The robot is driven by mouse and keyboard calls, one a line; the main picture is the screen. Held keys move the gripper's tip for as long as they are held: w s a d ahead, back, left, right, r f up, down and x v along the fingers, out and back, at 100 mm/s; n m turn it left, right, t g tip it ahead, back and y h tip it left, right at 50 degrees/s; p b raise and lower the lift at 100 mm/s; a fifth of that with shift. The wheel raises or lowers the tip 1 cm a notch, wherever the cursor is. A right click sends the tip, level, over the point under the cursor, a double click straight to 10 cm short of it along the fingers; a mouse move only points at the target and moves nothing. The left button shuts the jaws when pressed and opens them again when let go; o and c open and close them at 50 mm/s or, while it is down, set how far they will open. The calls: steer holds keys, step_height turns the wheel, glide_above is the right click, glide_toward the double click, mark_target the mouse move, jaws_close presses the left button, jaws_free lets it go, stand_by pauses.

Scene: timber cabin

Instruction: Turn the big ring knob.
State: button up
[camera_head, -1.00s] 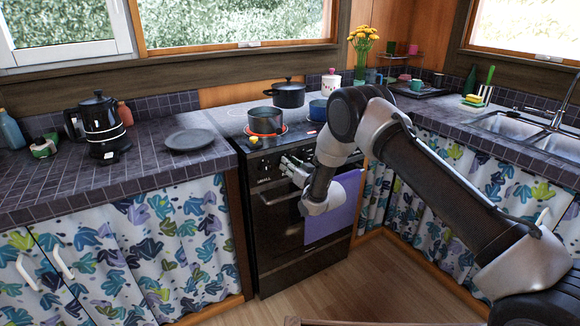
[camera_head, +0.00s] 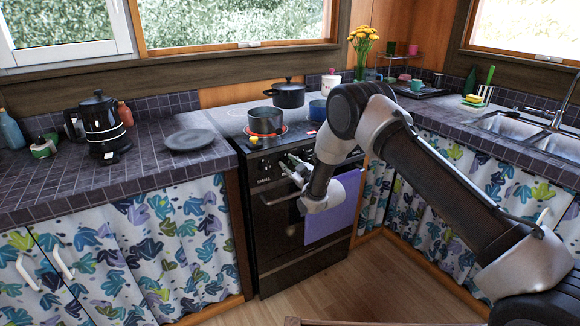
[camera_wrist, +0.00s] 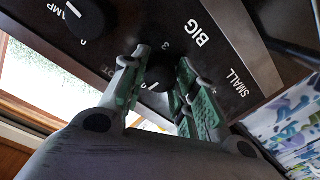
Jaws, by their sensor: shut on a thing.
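The big ring knob (camera_wrist: 158,72) is a round black knob on the stove's dark front panel, with the word BIG printed beside it in the wrist view. My gripper (camera_wrist: 160,80) is at the panel with its green-padded fingers on either side of this knob, shut on it. In the head view my gripper (camera_head: 292,168) reaches the front of the stove (camera_head: 280,225), and the knob is hard to make out behind the fingers. The knob's marker points toward the lower part of the wrist view.
Another black knob (camera_wrist: 88,18), by the lettering AMP, sits to the upper left in the wrist view. A purple towel (camera_head: 335,208) hangs on the oven front.

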steer(key=shift+n, duration=0.6)
steer(key=o, duration=1)
steer(key=shift+s+d, duration=0.1)
steer(key=v, duration=1.1)
steer(key=shift+s+d, duration=0.2)
steer(key=shift+s, duration=0.15)
